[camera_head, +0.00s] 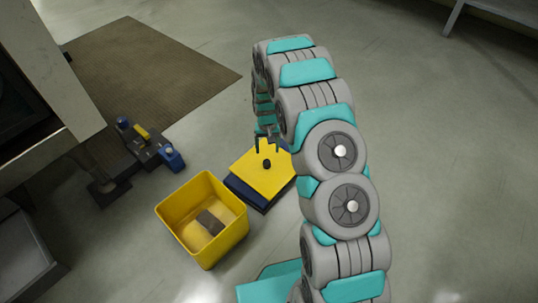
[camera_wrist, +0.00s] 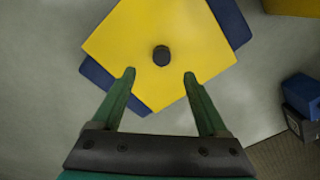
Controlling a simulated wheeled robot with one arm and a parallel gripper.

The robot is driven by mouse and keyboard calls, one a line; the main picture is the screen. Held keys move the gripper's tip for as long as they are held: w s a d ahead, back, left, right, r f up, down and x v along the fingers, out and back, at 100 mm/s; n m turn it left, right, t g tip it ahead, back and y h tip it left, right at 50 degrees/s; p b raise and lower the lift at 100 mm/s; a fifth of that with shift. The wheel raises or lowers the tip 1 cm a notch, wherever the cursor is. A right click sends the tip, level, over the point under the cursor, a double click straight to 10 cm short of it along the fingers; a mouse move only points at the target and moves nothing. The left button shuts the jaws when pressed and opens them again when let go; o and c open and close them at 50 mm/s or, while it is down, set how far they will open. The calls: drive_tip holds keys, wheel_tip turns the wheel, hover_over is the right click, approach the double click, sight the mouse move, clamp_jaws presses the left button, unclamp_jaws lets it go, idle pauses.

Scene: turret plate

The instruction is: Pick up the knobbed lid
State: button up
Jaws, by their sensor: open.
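The knobbed lid is a square yellow plate (camera_head: 258,178) with a dark round knob at its middle. It lies on a dark blue base (camera_head: 245,193), turned so that blue corners stick out from under it. In the wrist view the yellow lid (camera_wrist: 185,30) fills the upper middle, with its knob (camera_wrist: 161,55) just beyond the fingertips. My gripper (camera_wrist: 160,75) is open and empty, its two green fingers pointing at the knob, one to each side. In the head view my gripper (camera_head: 267,148) is at the lid's far side, partly hidden by my arm.
A yellow bin (camera_head: 176,208) with a dark block (camera_head: 209,222) inside stands left of the lid. Blue, dark and yellow items (camera_head: 145,145) lie farther left by a pale cabinet (camera_head: 55,75). A brown mat (camera_head: 150,75) lies behind. The grey floor at right is mostly clear.

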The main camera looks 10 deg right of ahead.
sight(267, 162)
drive_tip(key=shift+w+f, duration=0.15)
drive_tip(key=shift+f, duration=0.25)
wheel_tip(267, 162, down, 7)
drive_tip(key=shift+a+f+b, duration=0.1)
drive_tip(key=shift+a+b, duration=0.05)
drive_tip(key=shift+b, duration=0.25)
clamp_jaws()
idle(0.3)
